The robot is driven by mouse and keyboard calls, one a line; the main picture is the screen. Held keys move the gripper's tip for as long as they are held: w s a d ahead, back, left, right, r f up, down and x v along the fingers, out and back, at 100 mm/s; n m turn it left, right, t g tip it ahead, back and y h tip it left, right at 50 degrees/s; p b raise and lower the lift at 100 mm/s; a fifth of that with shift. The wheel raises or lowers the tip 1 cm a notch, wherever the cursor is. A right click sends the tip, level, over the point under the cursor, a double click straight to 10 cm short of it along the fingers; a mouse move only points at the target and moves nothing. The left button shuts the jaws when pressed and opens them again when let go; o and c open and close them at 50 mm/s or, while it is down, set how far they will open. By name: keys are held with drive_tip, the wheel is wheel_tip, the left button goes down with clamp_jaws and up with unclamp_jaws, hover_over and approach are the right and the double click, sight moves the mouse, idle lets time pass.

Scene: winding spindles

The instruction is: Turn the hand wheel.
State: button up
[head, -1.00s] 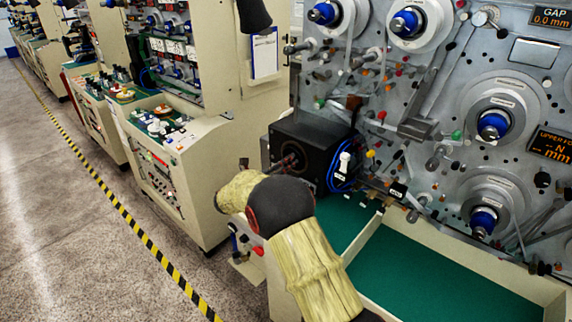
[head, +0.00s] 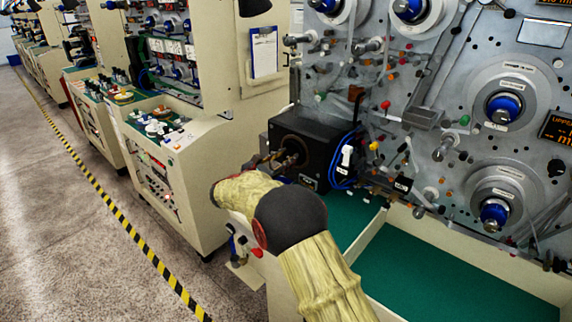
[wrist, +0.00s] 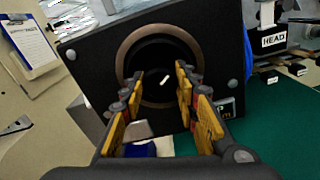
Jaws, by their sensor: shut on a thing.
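The hand wheel (wrist: 158,48) is a dark round face with a brown rim on the front of a black box. It also shows in the head view (head: 291,147), partly covered by my fingers. My gripper (wrist: 160,76) has one yellow-padded finger on each side of the wheel's dark centre, with the fingertips at its face. It is shut on the wheel's middle part, with a gap left between the fingers. A small white mark shows on the dark centre. In the head view my gripper (head: 280,158) reaches the box from the left. The exact contact is hidden.
The black box (head: 318,143) stands beside a grey panel of spindles (head: 503,107) and rods. Blue cables (head: 343,165) hang at its right. A green-floored tray (head: 440,272) lies below. Another cream machine (head: 165,165) stands left, with open floor beyond.

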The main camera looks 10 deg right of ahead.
drive_tip(key=m+b, duration=0.6)
drive_tip(key=shift+f, duration=0.25)
drive_tip(key=m+b, duration=0.3)
drive_tip(key=m, duration=0.1)
drive_tip(key=shift+r+b, duration=0.15)
drive_tip(key=shift+b, duration=0.25)
drive_tip(key=o, duration=1.2)
drive_tip(key=shift+c, duration=0.2)
drive_tip(key=v, duration=1.2)
